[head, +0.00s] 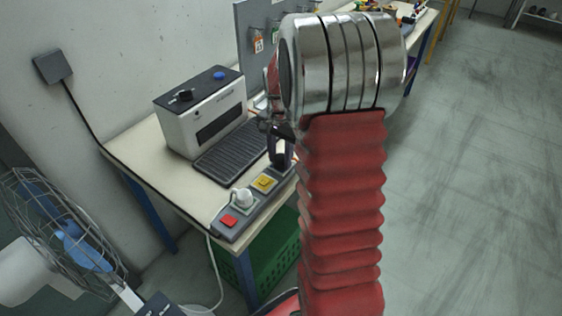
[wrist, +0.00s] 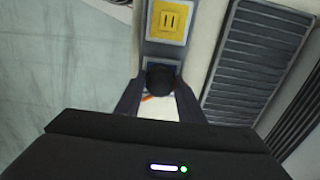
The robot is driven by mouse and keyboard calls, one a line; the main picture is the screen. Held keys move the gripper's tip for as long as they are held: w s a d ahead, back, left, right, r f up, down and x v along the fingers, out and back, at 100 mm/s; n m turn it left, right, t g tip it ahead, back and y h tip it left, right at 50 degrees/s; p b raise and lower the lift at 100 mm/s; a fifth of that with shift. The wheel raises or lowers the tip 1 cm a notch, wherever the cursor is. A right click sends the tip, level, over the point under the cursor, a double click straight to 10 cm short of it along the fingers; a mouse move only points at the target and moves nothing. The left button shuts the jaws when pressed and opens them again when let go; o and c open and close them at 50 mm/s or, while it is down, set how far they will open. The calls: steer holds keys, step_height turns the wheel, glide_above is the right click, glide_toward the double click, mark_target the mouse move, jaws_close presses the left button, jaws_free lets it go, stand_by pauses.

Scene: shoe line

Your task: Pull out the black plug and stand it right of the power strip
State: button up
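The grey power strip (head: 222,235) lies along the front edge of the workbench, with a red switch, a white plug (head: 242,197) and a yellow socket (head: 264,182). In the wrist view the yellow socket (wrist: 170,22) is empty. The black plug (wrist: 160,78) sits on the strip at a blue socket, partly hidden. My gripper (wrist: 159,86) has its two dark fingers on either side of the black plug. Whether they press on it I cannot tell. In the head view my gripper (head: 281,150) is at the strip's far end, partly hidden by my arm.
A white machine (head: 208,118) with a dark ribbed tray (head: 232,150) stands left of the strip. Bare bench top (head: 135,150) shows at the left. A fan (head: 65,235) stands at the lower left, and a green crate (head: 265,262) is under the bench.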

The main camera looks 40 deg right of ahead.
mark_target(280, 156)
jaws_close()
steer(key=shift+r, duration=0.1)
steer(key=shift+r, duration=1.1)
steer(key=shift+r, duration=0.65)
steer(key=shift+r, duration=0.75)
steer(key=shift+r, duration=0.45)
